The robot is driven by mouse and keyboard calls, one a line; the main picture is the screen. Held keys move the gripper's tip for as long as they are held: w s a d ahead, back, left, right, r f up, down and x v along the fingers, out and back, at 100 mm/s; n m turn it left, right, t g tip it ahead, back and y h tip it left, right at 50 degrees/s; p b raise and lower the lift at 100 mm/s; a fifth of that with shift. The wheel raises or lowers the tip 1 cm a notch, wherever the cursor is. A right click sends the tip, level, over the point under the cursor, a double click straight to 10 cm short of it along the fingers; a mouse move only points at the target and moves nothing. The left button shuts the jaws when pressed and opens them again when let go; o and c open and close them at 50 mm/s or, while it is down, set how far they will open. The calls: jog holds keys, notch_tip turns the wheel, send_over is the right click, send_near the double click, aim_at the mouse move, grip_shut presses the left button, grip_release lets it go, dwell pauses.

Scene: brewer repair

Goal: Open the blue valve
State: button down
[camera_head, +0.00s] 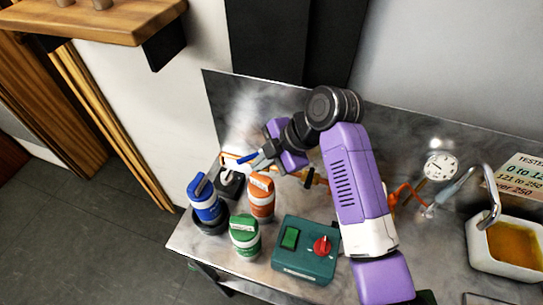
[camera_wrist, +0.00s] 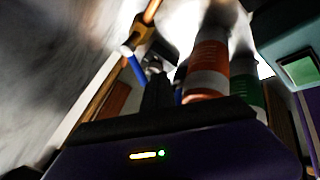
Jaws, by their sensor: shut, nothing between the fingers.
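The blue valve handle (camera_head: 246,158) shows as a short blue bar at the left end of the orange pipe near the back wall panel. In the wrist view the blue handle (camera_wrist: 133,63) sticks out from the fitting on the copper-coloured pipe, just left of the fingers. My gripper (camera_head: 257,163) is shut and empty, right beside the handle. In the wrist view my gripper (camera_wrist: 157,78) points up toward the pipe fitting. I cannot tell whether it touches the handle.
A blue canister (camera_head: 205,203), an orange canister (camera_head: 261,199) and a green canister (camera_head: 245,238) stand close below the valve. A green control box (camera_head: 303,262) with a red knob is right of them. A gauge (camera_head: 440,167) and a white basin (camera_head: 485,252) of amber liquid are at right.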

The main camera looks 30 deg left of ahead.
aim_at(244, 158)
jog(key=shift+w+a+f, duration=0.15)
jog(key=shift+w+a, duration=0.1)
jog(key=shift+a, duration=0.35)
jog(key=shift+w+a+f, duration=0.1)
jog(key=shift+w+a, duration=0.15)
jog(key=shift+a, duration=0.3)
jog(key=shift+s+a+m+t, duration=0.1)
jog(key=shift+a+m+t, duration=0.25)
jog(key=shift+m+t, duration=0.25)
jog(key=shift+a, duration=0.15)
jog(key=shift+a+b, duration=0.35)
jog(key=shift+a, duration=0.15)
jog(key=a+m+t, duration=0.1)
jog(key=m, duration=0.2)
jog(key=shift+a+m+t, duration=0.2)
jog(key=shift+m+t, duration=0.1)
jog(key=shift+t, duration=0.1)
jog(key=shift+w+a, duration=0.35)
jog(key=shift+w, duration=0.1)
jog(key=shift+w+a, duration=0.1)
jog(key=shift+a, duration=0.05)
jog(key=shift+r+b, duration=0.1)
jog(key=shift+b, duration=0.2)
